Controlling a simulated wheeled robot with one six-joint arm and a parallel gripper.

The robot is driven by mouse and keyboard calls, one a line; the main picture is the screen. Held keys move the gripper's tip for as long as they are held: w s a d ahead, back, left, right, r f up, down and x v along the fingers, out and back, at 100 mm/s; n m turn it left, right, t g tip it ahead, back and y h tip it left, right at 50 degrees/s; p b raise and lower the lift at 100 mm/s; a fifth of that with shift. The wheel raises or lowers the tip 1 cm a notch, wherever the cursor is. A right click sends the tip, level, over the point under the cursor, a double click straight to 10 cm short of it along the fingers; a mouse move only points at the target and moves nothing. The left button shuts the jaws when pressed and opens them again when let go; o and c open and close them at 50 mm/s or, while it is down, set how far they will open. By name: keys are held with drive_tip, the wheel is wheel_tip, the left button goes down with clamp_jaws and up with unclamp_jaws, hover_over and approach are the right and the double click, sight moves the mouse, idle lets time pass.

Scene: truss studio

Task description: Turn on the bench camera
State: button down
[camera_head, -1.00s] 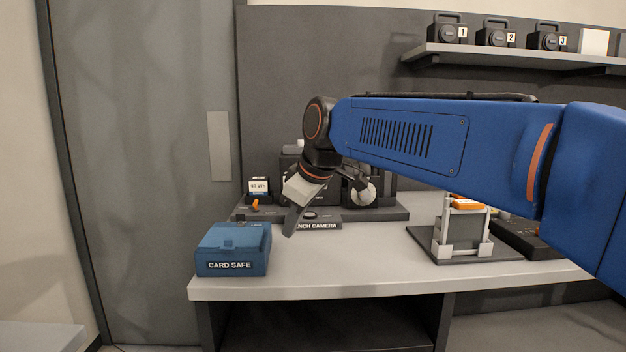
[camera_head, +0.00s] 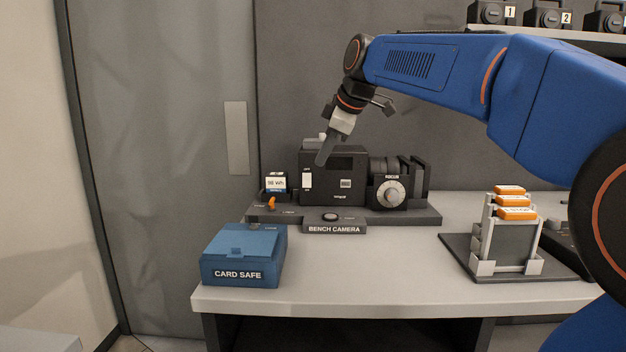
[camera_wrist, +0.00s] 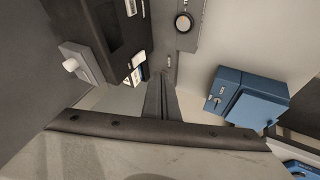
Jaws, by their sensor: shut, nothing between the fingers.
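The bench camera (camera_head: 346,170) is a dark box on a dark base (camera_head: 425,215) with a "BENCH CAMERA" label. A white switch (camera_head: 307,181) is on the left of its front face, and a round button (camera_head: 330,217) is on the base; the button also shows in the wrist view (camera_wrist: 183,23). A grey focus knob (camera_head: 391,193) is on the right. My gripper (camera_head: 322,161) is shut and empty, pointing down at the camera's upper left, overlapping its body in the head view. In the wrist view the fingers (camera_wrist: 162,76) show together. Contact cannot be told.
A battery block (camera_head: 276,184) and orange lever (camera_head: 271,203) sit left of the camera. The blue card safe (camera_head: 242,256) stands front left. A rack (camera_head: 507,245) with orange-topped cards stands right. The middle front of the bench is clear.

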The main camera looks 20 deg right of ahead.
sight(307, 180)
drive_tip(key=x, duration=0.4)
drive_tip(key=w+d+x, duration=0.1)
drive_tip(key=x, duration=0.2)
drive_tip(key=w+r+x, duration=0.1)
drive_tip(key=x, duration=0.3)
drive_tip(key=shift+w+f, duration=0.15)
drive_tip(key=shift+f, duration=0.15)
drive_tip(key=shift+w+d, duration=0.2)
drive_tip(key=shift+w, duration=0.25)
drive_tip(key=shift+f, duration=0.1)
drive_tip(key=shift+w+d+f, duration=0.1)
drive_tip(key=shift+w, duration=0.15)
